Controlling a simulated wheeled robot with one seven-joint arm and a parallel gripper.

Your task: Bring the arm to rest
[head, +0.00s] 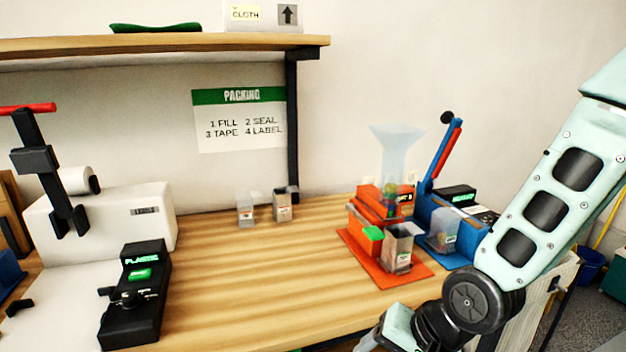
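My arm (545,205) comes in from the right edge of the head view and reaches down to the lower middle right. Its pale green link has several dark oval openings. A dark round joint (470,303) sits below that link, in front of the bench's right end. The last visible part of the arm (397,330) runs off the bottom edge. My gripper's fingers do not show, so nothing can be told about what they hold.
The wooden bench (265,285) is bare in the middle. An orange dispenser (378,215) and a blue lever device (440,200) stand near my arm. Two small containers (283,206) stand at the back. White machine (100,220) and black control box (135,290) are left. A shelf (200,43) overhangs.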

